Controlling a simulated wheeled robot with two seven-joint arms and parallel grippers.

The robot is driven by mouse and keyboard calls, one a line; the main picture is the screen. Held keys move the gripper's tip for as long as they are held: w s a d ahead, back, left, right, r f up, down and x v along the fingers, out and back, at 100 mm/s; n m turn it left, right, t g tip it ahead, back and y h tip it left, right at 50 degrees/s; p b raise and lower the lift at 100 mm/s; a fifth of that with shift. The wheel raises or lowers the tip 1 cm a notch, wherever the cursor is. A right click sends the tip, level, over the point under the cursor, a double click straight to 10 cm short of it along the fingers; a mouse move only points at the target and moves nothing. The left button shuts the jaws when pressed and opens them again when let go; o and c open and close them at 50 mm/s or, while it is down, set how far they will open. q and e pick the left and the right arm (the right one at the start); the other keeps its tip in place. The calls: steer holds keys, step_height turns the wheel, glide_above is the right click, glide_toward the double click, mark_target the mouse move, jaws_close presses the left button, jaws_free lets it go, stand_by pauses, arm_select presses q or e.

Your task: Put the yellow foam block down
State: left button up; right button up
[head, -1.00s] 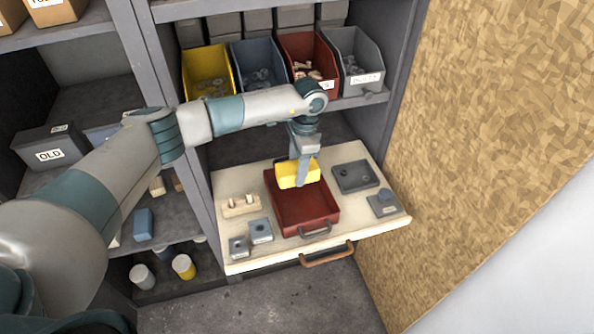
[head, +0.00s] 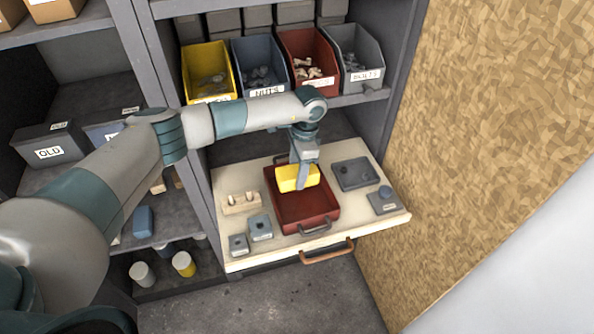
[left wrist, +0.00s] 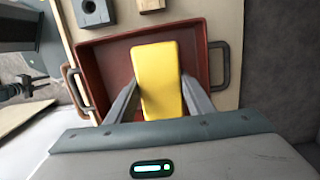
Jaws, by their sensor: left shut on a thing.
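The yellow foam block (head: 291,179) is in my left gripper (head: 302,180), over the back half of the dark red tray (head: 314,214). In the left wrist view the block (left wrist: 158,75) lies lengthwise between the two fingers of the left gripper (left wrist: 158,100), inside the outline of the red tray (left wrist: 105,58). The fingers are shut on the block. I cannot tell whether its underside touches the tray floor. The tray has a handle at each end and is otherwise empty. My right gripper is not in view.
The tray sits on a pale pull-out board (head: 285,250) with a brown handle (head: 327,252). Around it are a peg block (head: 241,203), small grey blocks (head: 260,228) and a dark grey plate (head: 352,174). Labelled bins (head: 259,70) stand on the shelf above. A chipboard panel (head: 470,130) closes the right side.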

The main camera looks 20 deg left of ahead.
arm_select(q)
steer(key=o, duration=1.1)
steer(key=shift+r, duration=0.1)
steer(key=shift+r+p, duration=0.3)
steer(key=shift+r, duration=0.45)
step_height(320, 180, up, 12)
steer(key=d+b, duration=0.1)
steer(key=shift+w+f+b, duration=0.25)
steer(key=shift+w+b, duration=0.05)
steer(key=shift+w, duration=0.1)
steer(key=shift+d, duration=0.1)
